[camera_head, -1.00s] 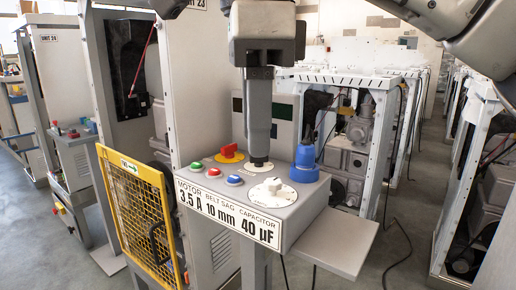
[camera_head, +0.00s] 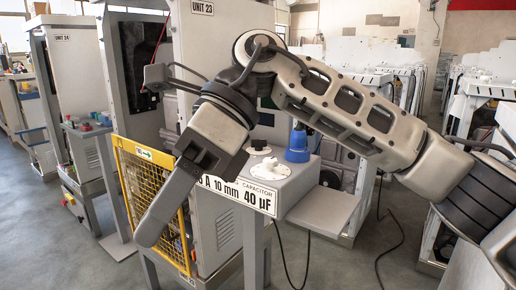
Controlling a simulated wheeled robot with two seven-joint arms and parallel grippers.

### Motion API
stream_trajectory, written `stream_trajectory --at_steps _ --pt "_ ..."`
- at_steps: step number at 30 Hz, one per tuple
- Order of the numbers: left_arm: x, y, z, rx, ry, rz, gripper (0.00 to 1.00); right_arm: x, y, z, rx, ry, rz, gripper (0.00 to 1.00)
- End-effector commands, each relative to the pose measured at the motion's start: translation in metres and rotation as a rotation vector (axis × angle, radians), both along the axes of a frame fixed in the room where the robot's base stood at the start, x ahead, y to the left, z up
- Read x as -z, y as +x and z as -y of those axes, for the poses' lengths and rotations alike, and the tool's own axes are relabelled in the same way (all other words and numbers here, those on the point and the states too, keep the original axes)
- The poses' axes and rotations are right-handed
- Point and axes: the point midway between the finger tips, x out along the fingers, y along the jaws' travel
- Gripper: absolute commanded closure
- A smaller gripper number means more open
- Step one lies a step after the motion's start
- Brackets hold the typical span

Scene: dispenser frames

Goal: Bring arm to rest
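My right arm (camera_head: 350,105) comes in from the right, bends at the upper middle and reaches down to the left. Its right gripper (camera_head: 152,232) points down and left in front of the yellow mesh guard (camera_head: 128,185). It is apart from the control box (camera_head: 297,185). The fingers overlap from this side, so I cannot tell whether they are open or shut. Nothing shows held in them. My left gripper is not in view.
UNIT 23 cabinet (camera_head: 215,45) stands behind.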

Motion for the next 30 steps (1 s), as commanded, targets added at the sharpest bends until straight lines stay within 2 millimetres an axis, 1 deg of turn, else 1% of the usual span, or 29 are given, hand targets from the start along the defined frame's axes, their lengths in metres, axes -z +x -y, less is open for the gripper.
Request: stream_trajectory --at_steps 1,3,5,7,8,9,11,12,14,15,17,18,20,21,23,24,26,27,28,29,30 --pt "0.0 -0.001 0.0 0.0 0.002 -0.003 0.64 0.004 -0.008 -0.008 0.008 0.079 -0.106 0.65" --pt "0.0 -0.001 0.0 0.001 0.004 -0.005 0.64 0.002 -0.017 -0.02 0.039 0.206 -0.275 0.65" --pt "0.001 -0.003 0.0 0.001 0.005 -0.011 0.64 -0.003 -0.021 -0.027 0.08 0.324 -0.442 0.65" --pt "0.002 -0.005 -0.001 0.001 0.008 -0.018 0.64 -0.012 -0.019 -0.029 0.146 0.452 -0.644 0.65" --pt "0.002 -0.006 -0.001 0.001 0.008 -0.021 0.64 -0.015 -0.016 -0.029 0.179 0.503 -0.732 0.65" --pt "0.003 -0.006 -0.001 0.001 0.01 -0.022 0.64 -0.019 -0.009 -0.027 0.225 0.567 -0.85 0.65" --pt "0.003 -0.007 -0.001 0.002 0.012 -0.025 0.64 -0.022 0.005 -0.02 0.304 0.659 -1.027 0.65" --pt "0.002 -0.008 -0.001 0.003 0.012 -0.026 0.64 -0.021 0.016 -0.013 0.362 0.713 -1.148 0.65" --pt "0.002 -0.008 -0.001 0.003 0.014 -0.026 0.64 -0.014 0.036 -0.001 0.456 0.788 -1.327 0.65" --pt "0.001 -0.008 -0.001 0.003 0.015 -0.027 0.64 -0.007 0.05 0.009 0.523 0.834 -1.448 0.65" --pt "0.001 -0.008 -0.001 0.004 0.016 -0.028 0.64 0.011 0.07 0.026 0.63 0.894 -1.628 0.65" --pt "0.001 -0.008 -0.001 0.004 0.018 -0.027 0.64 0.026 0.083 0.039 0.706 0.929 -1.746 0.65" --pt "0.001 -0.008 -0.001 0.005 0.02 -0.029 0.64 0.055 0.1 0.059 0.827 0.972 -1.923 0.65" --pt "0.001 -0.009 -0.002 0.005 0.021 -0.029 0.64 0.078 0.108 0.073 0.912 0.996 -2.038 0.65" --pt "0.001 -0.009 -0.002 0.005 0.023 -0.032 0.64 0.116 0.116 0.095 1.044 1.022 -2.211 0.65" --pt "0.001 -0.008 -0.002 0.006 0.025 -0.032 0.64 0.144 0.118 0.11 1.137 1.034 -2.322 0.65" --pt "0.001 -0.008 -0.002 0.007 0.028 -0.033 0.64 0.185 0.114 0.13 1.272 1.04 -2.476 0.65" --pt "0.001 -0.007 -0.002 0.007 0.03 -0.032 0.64 0.212 0.108 0.144 1.364 1.04 -2.57 0.65" --pt "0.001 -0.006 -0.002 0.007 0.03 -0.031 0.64 0.232 0.102 0.153 -1.401 -1.013 2.582 0.65" --pt "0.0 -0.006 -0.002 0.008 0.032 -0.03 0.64 0.252 0.094 0.162 -1.391 -0.953 2.507 0.65" --pt "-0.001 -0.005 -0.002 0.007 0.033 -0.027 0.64 0.276 0.081 0.174 -1.378 -0.879 2.412 0.65"
